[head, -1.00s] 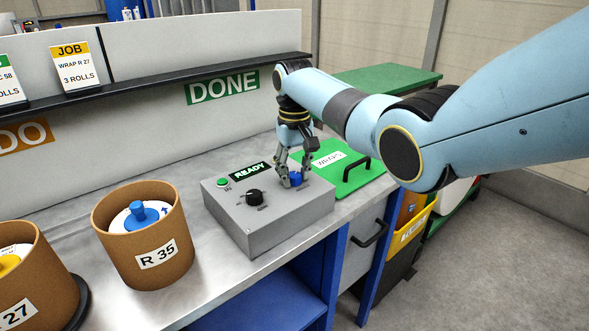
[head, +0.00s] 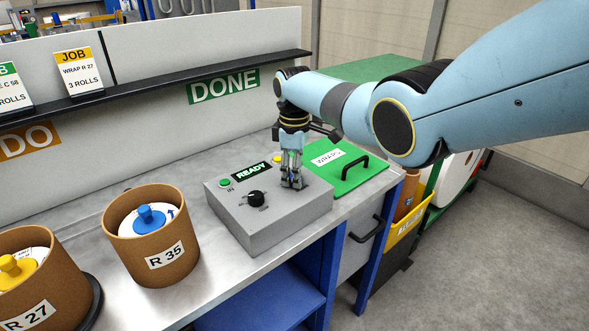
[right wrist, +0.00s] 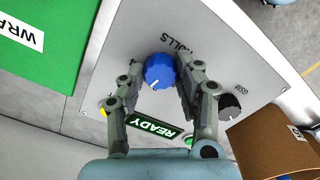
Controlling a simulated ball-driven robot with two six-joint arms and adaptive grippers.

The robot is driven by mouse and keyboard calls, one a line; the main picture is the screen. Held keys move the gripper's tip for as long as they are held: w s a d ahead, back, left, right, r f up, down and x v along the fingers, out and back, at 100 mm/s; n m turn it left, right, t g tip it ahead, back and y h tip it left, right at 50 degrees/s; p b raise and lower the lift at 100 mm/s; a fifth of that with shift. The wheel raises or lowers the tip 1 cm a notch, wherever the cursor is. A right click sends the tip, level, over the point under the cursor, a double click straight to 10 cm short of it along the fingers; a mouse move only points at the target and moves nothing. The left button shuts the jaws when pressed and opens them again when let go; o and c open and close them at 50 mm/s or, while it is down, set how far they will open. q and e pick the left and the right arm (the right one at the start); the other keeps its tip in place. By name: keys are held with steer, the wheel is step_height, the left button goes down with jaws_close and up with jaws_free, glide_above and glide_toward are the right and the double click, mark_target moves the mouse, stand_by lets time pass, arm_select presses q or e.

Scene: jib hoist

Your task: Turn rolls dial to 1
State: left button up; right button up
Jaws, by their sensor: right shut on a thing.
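The rolls dial is a blue knob (right wrist: 158,72) with a white pointer mark, on the top of a grey control box (head: 235,221). In the right wrist view its mark points down and slightly left in the picture, and the word ROLLS is beside it. My right gripper (head: 293,184) comes down on the dial from above, and in the head view its fingers hide the dial. In the right wrist view the gripper (right wrist: 160,76) has one finger on each side of the knob and is shut on it. My left gripper is not in view.
On the box are a black knob (head: 256,198), a green button (head: 224,182), a yellow button (head: 278,159) and a READY display (head: 252,171). A green lid with a black handle (head: 345,175) lies to the right. Brown tubs R 35 (head: 152,245) and R 27 (head: 35,290) stand left.

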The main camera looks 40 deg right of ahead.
steer(key=n, duration=0.3)
steer(key=shift+r+n+p, duration=0.1)
steer(key=shift+n+p, duration=0.2)
steer(key=n, duration=0.3)
steer(key=shift+n, duration=0.3)
steer(key=n, duration=0.4)
steer(key=shift+n+p, duration=0.3)
steer(key=shift+n, duration=1.7)
steer(key=o, duration=1.2)
steer(key=shift+c, duration=0.2)
step_height(320, 180, up, 12)
